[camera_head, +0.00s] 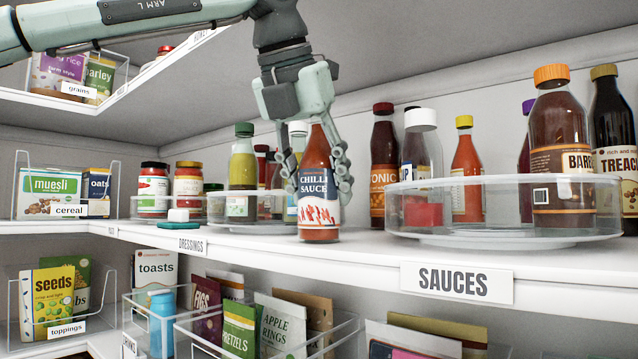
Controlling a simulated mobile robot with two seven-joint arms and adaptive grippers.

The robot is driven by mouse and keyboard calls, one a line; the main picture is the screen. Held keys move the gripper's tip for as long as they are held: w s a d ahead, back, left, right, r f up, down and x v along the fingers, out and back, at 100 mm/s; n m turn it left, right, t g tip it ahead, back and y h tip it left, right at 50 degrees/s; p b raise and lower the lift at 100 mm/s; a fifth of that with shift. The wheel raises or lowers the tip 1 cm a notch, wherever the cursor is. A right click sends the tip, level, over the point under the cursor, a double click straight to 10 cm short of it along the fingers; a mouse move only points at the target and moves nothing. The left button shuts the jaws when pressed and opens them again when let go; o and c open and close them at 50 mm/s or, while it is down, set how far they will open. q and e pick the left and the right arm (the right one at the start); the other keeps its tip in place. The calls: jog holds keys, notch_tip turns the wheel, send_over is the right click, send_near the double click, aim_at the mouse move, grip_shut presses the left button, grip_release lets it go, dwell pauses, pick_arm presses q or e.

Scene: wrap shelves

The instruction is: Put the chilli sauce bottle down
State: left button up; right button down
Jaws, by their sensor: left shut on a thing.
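The chilli sauce bottle (319,205) is red with a dark blue and white label reading "CHILLI SAUCE". It is upright, and its base appears to be at the surface of the middle shelf (345,252), near the front edge. I cannot tell for sure whether it bears on the shelf. My left gripper (320,178) comes down from above with its fingers on both sides of the bottle, shut on it. The bottle's top is partly hidden by the gripper. My right gripper is not in view.
A clear round turntable (505,240) with bottles stands to the right, above the SAUCES label (457,282). A DRESSINGS turntable (255,228) with bottles is to the left.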

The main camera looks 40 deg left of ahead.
aim_at(311, 150)
pick_arm(q)
jog(key=o, duration=1.5)
jog(key=shift+r, duration=0.1)
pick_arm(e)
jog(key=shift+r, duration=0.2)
pick_arm(q)
jog(key=shift+v, duration=1.15)
jog(key=v, duration=0.4)
jog(key=shift+r, duration=0.1)
jog(key=shift+s+d+r, duration=0.15)
jog(key=shift+s+r, duration=0.15)
jog(key=shift+r, duration=0.1)
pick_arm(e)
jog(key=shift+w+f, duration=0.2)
